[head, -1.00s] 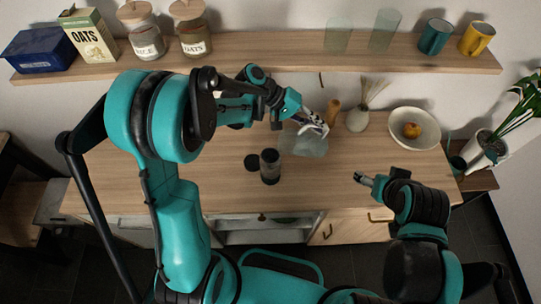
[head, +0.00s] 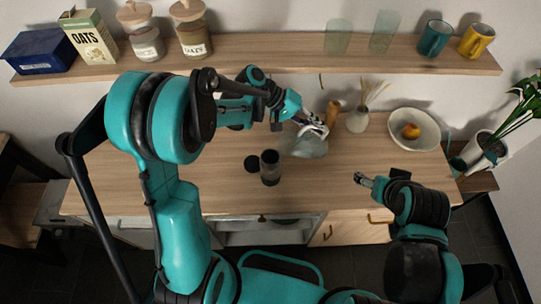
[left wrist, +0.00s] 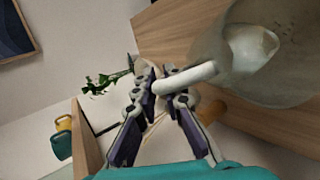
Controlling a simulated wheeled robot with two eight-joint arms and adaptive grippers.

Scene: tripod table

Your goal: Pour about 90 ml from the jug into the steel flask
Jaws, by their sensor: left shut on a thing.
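The clear glass jug (head: 309,148) stands at the back middle of the table in the head view, partly hidden by my left gripper (head: 313,124). In the left wrist view the jug (left wrist: 255,85) fills the upper right, with something white inside it. My left gripper (left wrist: 158,85) is shut on the jug's pale handle (left wrist: 190,76). The dark grey flask (head: 270,169) stands upright and open in front of the jug, apart from it. My right gripper (head: 363,179) is over the right part of the table, away from both; its finger gap is too small to tell.
A dark round lid (head: 251,163) lies left of the flask. Behind the jug are a wooden item (head: 332,112) and a reed vase (head: 358,120); a bowl with fruit (head: 413,143) is at right. A shelf (head: 290,53) overhangs the back. The table's front is clear.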

